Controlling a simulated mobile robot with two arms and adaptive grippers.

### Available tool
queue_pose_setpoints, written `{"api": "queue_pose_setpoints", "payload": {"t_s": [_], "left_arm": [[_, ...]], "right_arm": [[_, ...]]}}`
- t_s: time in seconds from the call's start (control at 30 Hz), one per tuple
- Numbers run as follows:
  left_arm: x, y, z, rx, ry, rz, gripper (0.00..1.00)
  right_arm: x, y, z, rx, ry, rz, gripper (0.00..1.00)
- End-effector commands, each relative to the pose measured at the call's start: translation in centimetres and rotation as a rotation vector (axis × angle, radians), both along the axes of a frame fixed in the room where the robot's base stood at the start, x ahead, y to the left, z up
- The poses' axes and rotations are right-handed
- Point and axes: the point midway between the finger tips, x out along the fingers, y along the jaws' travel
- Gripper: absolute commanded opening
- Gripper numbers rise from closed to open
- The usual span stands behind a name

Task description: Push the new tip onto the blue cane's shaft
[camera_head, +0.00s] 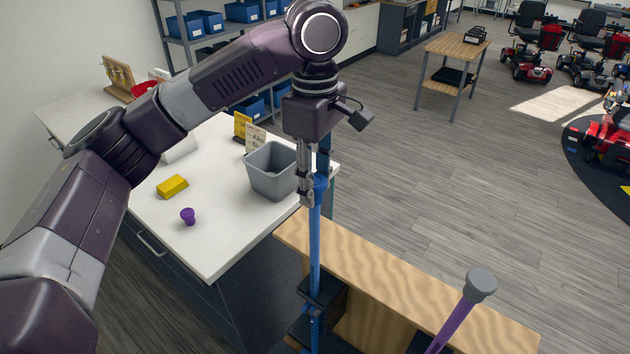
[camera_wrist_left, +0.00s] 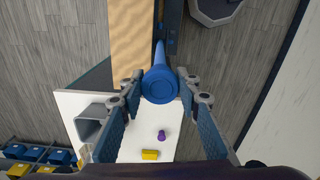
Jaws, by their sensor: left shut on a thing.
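The blue cane's shaft (camera_head: 314,245) stands upright through a dark holder (camera_head: 322,291) at the wooden rack. A blue tip (camera_head: 320,184) is at its upper end, in line with it; how deep the shaft sits in it I cannot tell. My left gripper (camera_head: 308,192) points down and is shut on the blue tip. In the left wrist view the round face of the blue tip (camera_wrist_left: 159,87) lies between the two fingers of my left gripper (camera_wrist_left: 158,91), with the blue shaft (camera_wrist_left: 160,54) behind it. My right gripper is out of view.
A purple cane (camera_head: 456,326) with a grey tip (camera_head: 480,284) stands right of it at the wooden rack (camera_head: 410,290). The white counter (camera_head: 215,245) bears a grey bin (camera_head: 272,178), a yellow block (camera_head: 172,186) and a purple tip (camera_head: 188,216).

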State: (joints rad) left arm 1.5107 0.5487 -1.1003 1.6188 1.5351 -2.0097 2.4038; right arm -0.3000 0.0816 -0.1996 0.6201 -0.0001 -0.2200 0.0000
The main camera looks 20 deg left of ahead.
Motion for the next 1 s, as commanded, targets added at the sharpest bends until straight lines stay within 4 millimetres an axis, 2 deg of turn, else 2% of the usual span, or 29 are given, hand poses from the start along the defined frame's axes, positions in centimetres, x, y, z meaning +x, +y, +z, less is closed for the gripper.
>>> {"api": "queue_pose_setpoints", "payload": {"t_s": [0.53, 1.0], "left_arm": [[0.0, 0.0, -1.0, 0.000, -0.001, 0.000, 0.08], [0.0, 0.0, -1.1, 0.000, -0.001, 0.000, 0.08]], "right_arm": [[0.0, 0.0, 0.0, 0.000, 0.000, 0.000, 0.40], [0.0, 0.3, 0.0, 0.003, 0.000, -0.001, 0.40]]}}
